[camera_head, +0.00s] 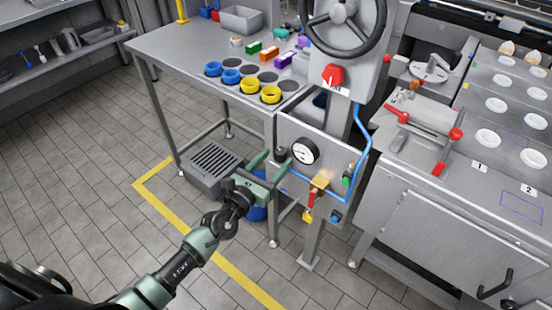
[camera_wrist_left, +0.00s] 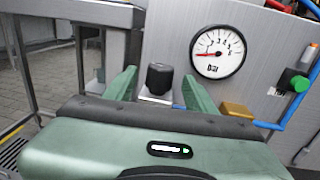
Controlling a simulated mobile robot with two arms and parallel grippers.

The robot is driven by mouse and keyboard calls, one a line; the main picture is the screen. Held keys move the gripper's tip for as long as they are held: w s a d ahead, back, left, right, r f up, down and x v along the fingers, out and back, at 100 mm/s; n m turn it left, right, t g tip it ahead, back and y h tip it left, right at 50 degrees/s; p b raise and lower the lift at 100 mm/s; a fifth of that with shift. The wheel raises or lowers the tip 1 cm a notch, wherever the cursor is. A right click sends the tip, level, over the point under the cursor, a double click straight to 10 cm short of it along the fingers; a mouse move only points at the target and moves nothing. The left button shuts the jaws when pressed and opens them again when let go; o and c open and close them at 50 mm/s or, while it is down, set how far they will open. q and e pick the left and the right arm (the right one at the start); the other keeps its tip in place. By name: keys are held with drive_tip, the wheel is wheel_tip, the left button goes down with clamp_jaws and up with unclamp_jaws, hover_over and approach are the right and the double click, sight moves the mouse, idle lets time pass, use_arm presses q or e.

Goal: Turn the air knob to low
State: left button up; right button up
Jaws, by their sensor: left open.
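The black air knob (camera_wrist_left: 160,78) stands out from the metal panel (camera_head: 330,165), left of a round white pressure gauge (camera_head: 303,151). The knob also shows in the head view (camera_head: 281,155) as a small dark shape. The gauge shows larger in the wrist view (camera_wrist_left: 218,53), its red needle pointing left, toward the low end. My left gripper (camera_head: 271,166) is open in front of the panel. In the wrist view its green fingers (camera_wrist_left: 160,92) are on either side of the knob, with gaps visible. My right gripper is not in view.
A blue hose (camera_head: 366,135) runs down the panel's right side. A steel table (camera_head: 180,55) with colored rings stands behind. A grey grated box (camera_head: 214,163) sits on the floor.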

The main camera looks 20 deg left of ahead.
use_arm(q)
drive_tip(key=shift+w+d, duration=0.15)
drive_tip(key=shift+w, duration=0.5)
